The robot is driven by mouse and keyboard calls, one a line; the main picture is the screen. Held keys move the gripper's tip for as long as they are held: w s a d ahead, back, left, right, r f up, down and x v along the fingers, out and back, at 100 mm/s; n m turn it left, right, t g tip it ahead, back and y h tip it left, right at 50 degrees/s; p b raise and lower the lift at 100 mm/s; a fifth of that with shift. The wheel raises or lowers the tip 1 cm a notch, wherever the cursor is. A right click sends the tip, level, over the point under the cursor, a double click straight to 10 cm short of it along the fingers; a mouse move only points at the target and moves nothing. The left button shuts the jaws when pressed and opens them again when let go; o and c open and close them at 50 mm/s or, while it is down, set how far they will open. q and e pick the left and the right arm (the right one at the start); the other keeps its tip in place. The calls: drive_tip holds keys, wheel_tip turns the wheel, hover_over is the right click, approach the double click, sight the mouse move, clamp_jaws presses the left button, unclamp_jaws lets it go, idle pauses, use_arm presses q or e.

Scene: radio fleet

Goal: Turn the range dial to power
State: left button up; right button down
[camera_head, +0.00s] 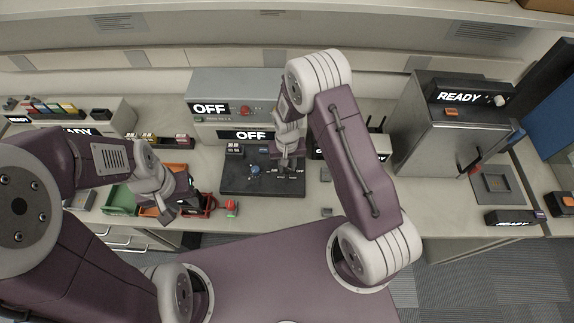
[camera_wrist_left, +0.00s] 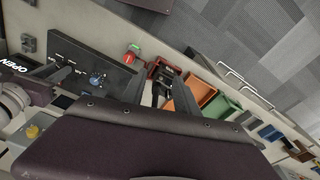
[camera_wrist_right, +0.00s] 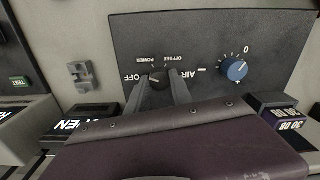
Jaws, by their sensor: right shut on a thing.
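The range dial (camera_wrist_right: 155,78) is a small black knob on a dark panel (camera_wrist_right: 135,30), ringed by the labels OFF, POWER, OFFSET and AIR. My right gripper (camera_wrist_right: 159,88) is shut on this dial, one finger on each side. Where its pointer stands is too small to read surely. In the head view, my right gripper (camera_head: 286,168) reaches down over the panel (camera_head: 235,180) and hides most of the dial. My left gripper (camera_head: 172,211) is open and empty above the bins, left of the panel; its spread fingers also show in the left wrist view (camera_wrist_left: 160,95).
A blue dial marked 0 (camera_wrist_right: 234,69) sits beside the range dial. A grey cabinet (camera_head: 430,125) stands on the right.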

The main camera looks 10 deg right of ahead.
drive_tip(key=m, duration=0.7)
drive_tip(key=shift+w, duration=0.1)
drive_tip(key=shift+r, duration=0.1)
idle(0.4)
drive_tip(key=c, duration=1.1)
unclamp_jaws()
wheel_tip(320, 180, up, 9)
drive_tip(key=shift+b, duration=0.55)
